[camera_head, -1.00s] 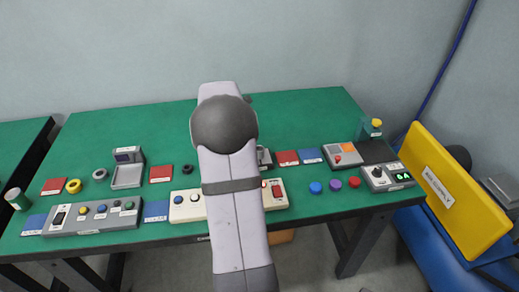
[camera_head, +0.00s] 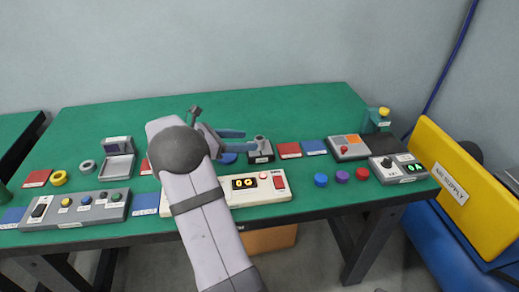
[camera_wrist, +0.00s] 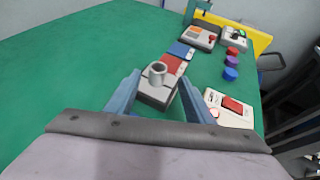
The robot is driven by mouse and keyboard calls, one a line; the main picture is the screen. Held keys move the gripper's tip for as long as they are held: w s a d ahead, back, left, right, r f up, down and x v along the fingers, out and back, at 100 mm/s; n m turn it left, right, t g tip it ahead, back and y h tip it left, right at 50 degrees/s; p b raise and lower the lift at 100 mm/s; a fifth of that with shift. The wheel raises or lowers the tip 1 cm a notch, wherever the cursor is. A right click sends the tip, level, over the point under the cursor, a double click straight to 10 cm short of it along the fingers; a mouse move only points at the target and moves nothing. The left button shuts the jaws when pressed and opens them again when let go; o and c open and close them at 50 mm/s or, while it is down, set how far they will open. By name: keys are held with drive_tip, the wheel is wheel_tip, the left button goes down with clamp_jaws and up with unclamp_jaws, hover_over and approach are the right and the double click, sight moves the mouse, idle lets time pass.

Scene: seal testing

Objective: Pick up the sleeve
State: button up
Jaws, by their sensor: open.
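The sleeve appears to be a small grey hollow cylinder (camera_head: 260,142), standing upright on a grey block-shaped base (camera_head: 261,156) near the middle of the green table. In the wrist view the sleeve (camera_wrist: 157,70) shows its open round top, and its base (camera_wrist: 157,92) is below it. My gripper (camera_head: 250,139) has blue fingers and is open and empty, pointing right toward the sleeve. In the wrist view its fingers (camera_wrist: 159,82) appear on either side of the sleeve, with visible gaps. I cannot tell whether the sleeve is fully between the fingertips in depth.
A cream control panel (camera_head: 246,197) lies in front of the base. A red mat (camera_head: 289,150) and a blue mat (camera_head: 314,147) lie to its right. Blue, purple and red caps (camera_head: 342,176) stand further right, near grey devices. The green table (camera_head: 290,110) is clear behind.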

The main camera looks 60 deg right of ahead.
sight(255, 140)
drive_tip(key=shift+r, duration=0.1)
drive_tip(key=shift+d, duration=0.25)
drive_tip(key=shift+x, duration=0.85)
drive_tip(key=shift+d, duration=0.1)
drive_tip(key=shift+f+p+x, duration=0.25)
drive_tip(key=shift+p+x, duration=0.15)
drive_tip(key=shift+x, duration=2.1)
drive_tip(key=shift+w, duration=0.15)
drive_tip(key=c, duration=1.2)
